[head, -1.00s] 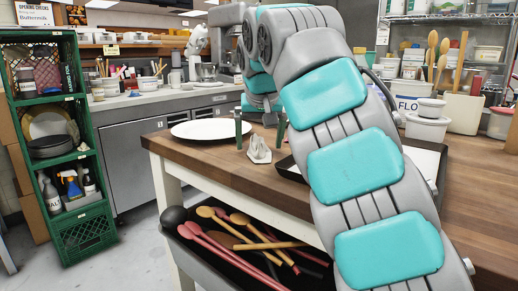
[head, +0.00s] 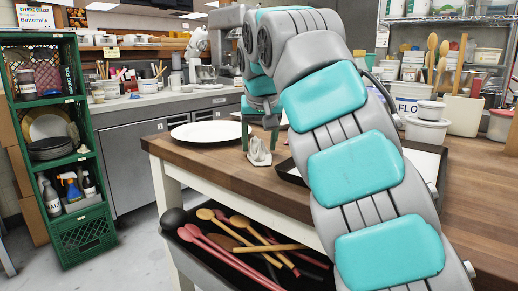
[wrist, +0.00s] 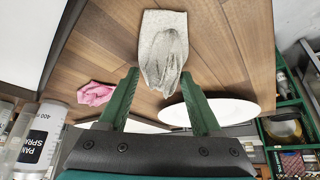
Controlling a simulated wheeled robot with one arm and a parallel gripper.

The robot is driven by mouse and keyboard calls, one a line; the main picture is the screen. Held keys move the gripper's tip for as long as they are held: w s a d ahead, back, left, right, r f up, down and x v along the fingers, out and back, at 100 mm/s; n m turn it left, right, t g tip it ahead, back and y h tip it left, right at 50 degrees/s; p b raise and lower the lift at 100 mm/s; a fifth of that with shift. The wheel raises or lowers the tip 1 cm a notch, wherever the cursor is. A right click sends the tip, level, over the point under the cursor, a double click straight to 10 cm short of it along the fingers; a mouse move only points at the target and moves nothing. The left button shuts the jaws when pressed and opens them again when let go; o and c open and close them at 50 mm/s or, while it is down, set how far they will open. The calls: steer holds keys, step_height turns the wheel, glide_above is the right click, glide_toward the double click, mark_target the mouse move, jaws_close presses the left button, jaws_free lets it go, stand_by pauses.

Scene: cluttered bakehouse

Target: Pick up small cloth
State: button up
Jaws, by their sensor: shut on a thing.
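A small grey-white cloth (head: 258,156) stands crumpled up in a peak on the wooden worktop, near its front edge. My gripper (head: 259,138) is over it, pointing down, with its green fingers shut on the cloth's raised middle. In the wrist view the cloth (wrist: 163,30) spreads flat past the fingertips, and its bunched folds rise between the two fingers of my gripper (wrist: 160,76). The cloth's lower part still appears to rest on the worktop. A pink crumpled cloth (wrist: 95,93) lies apart on the worktop in the wrist view.
A white plate (head: 206,131) lies close behind and left of the cloth. A dark-edged tray (head: 290,170) is just to the right. A spray can (wrist: 38,150) shows in the wrist view. A bin of spoons (head: 200,250) sits below the worktop.

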mark_target(258, 139)
jaws_close()
steer(key=shift+r, duration=0.15)
steer(key=shift+r+p, duration=1.15)
steer(key=shift+r, duration=0.6)
steer(key=shift+s+f+b, duration=0.15)
steer(key=shift+b, duration=0.15)
steer(key=shift+s+b, duration=0.5)
steer(key=shift+s, duration=0.45)
steer(key=s+r+b, duration=0.1)
steer(key=s+b, duration=0.1)
steer(key=s, duration=1.1)
steer(key=shift+s+a+r+b, duration=0.25)
steer(key=shift+s+a+b, duration=0.15)
